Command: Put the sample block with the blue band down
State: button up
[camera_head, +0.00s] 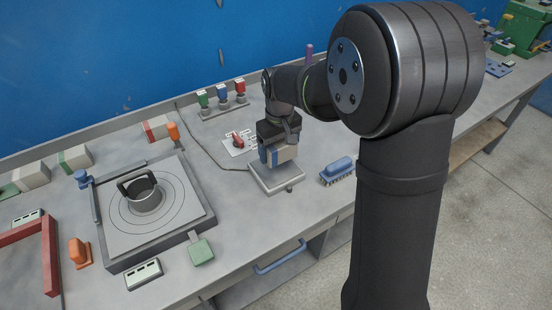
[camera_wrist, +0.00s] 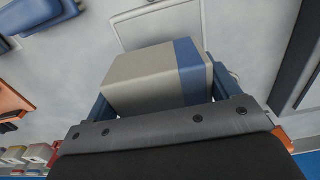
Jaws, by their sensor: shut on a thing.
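My gripper (camera_wrist: 160,94) is shut on the sample block with the blue band (camera_wrist: 148,80), a grey-beige block with the blue band near its right end in the wrist view. One blue finger shows on each side of it. In the head view my gripper (camera_head: 278,153) points down over a light square plate (camera_head: 278,180), right of the centre of the bench. The block is small and partly hidden by the fingers there. I cannot tell whether it touches the plate. A corner of the plate (camera_wrist: 160,28) shows beyond the block in the wrist view.
A blue brush (camera_head: 338,168) lies right of the plate. A white switch panel (camera_head: 238,146) with a red handle is behind-left. A large mould table (camera_head: 185,225) with a ringed top stands left. Blocks with a red band (camera_head: 157,129) and a green band (camera_head: 75,158) sit along the back.

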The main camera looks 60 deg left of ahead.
aim_at(276, 168)
jog(key=shift+s+a+f, duration=0.3)
jog(key=shift+f, duration=1.95)
jog(key=shift+f, duration=0.2)
jog(key=o, duration=1.1)
notch_tip(276, 168, up, 12)
jog(key=shift+r, duration=0.2)
jog(key=shift+f, duration=0.15)
